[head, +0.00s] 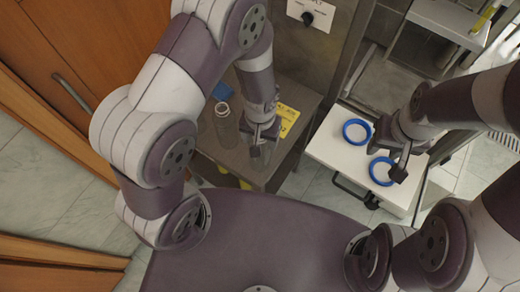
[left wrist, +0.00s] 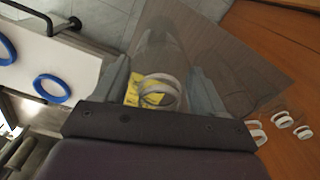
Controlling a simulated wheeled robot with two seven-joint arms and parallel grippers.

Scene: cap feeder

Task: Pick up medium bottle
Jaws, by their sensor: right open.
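A clear bottle with a pale round rim (left wrist: 158,92) is between the two fingers of my left gripper (left wrist: 160,68) in the left wrist view. The fingers lie close along both its sides; whether they press on it I cannot tell. In the head view my left gripper (head: 262,146) is over the brown table, and the see-through bottle there is hard to make out. Another clear bottle (head: 225,128) stands on the table just left of it. My right gripper (head: 398,150) is open above the white surface, near the blue rings.
Two blue rings (head: 357,131) (head: 381,171) lie on the white surface (head: 335,160) at right. The brown table (head: 232,160) has a yellow label (head: 287,117) at its right. Several small pale-rimmed clear bottles (left wrist: 283,120) show at right in the left wrist view. A wooden door (head: 70,50) is at left.

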